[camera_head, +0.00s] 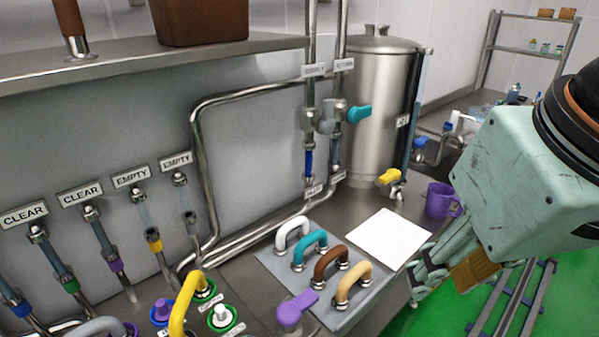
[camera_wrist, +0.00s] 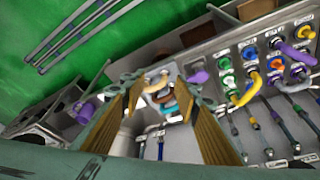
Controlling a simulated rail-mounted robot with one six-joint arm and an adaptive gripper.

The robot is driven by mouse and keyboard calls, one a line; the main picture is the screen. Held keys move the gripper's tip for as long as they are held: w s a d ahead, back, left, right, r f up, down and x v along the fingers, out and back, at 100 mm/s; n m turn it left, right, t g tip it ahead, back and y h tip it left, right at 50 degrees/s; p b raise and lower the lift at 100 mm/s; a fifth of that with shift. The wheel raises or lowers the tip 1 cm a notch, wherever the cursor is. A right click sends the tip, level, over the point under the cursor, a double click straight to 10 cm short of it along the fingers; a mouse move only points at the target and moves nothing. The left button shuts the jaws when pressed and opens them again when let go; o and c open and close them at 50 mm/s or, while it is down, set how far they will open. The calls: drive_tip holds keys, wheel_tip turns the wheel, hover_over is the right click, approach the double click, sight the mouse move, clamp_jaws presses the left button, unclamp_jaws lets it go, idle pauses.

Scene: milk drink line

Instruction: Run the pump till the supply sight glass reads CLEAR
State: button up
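My gripper (camera_wrist: 159,88) is open and empty, its two tan-padded fingers apart in the wrist view. In the head view my gripper (camera_head: 440,275) hangs at the right, beyond the panel of curved handles. A row of sight glasses on the left wall carries plates reading CLEAR (camera_head: 24,214), CLEAR (camera_head: 80,195), EMPTY (camera_head: 131,176) and EMPTY (camera_head: 176,161). I cannot tell which glass is the supply one.
A yellow hose loop (camera_head: 184,304) arches over the buttons. White, teal, brown and tan handles stand on a grey plate (camera_head: 270,262), beside a purple lever (camera_head: 294,308). A steel tank (camera_head: 380,105), white sheet (camera_head: 375,238) and purple mug (camera_head: 439,199) stand farther back. Green floor lies right.

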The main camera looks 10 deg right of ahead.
clamp_jaws()
idle(1.3)
